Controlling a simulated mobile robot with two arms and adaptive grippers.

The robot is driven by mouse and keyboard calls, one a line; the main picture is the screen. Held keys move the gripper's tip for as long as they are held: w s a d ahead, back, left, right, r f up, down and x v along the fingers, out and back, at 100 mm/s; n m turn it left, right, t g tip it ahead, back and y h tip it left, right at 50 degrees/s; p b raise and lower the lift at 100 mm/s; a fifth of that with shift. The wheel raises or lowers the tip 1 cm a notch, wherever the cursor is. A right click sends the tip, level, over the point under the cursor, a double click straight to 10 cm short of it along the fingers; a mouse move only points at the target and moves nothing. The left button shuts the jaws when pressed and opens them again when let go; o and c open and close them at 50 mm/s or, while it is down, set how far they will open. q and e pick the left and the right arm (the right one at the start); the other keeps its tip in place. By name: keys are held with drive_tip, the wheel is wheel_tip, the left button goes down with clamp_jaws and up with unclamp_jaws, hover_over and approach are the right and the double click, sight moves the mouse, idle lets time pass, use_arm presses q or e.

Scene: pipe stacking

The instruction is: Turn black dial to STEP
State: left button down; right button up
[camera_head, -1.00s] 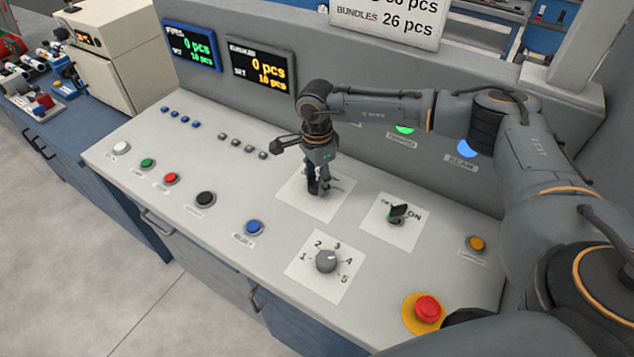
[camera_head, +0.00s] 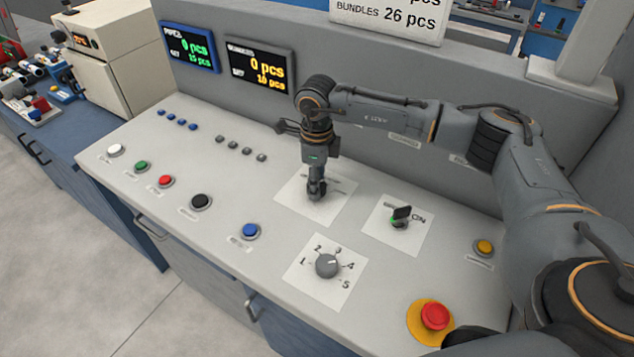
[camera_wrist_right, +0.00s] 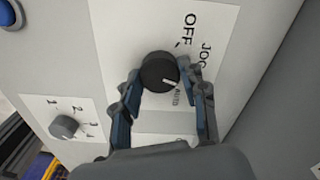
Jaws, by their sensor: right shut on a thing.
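The black dial (camera_wrist_right: 160,70) sits on a white label plate (camera_wrist_right: 215,25) and shows in the right wrist view. OFF, JOG and AUTO are readable around it; I cannot read STEP there. Its white mark points down and to the right, towards the side where AUTO is printed. My right gripper (camera_wrist_right: 160,85) has its two fingers on either side of the dial and is shut on it. In the head view the right gripper (camera_head: 316,190) points down over the plate and hides the dial. My left gripper is not in view.
A grey numbered knob (camera_head: 326,265) stands in front of the gripper. A black switch (camera_head: 401,214) marked ON is to its right. A red mushroom button (camera_head: 434,316), a yellow button (camera_head: 484,247) and a blue button (camera_head: 250,231) are nearby. The panel's back wall rises behind.

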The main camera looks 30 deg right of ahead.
drive_tip(key=shift+m, duration=0.3)
drive_tip(key=o, duration=1.1)
drive_tip(key=shift+o, duration=0.2)
wheel_tip(320, 180, up, 12)
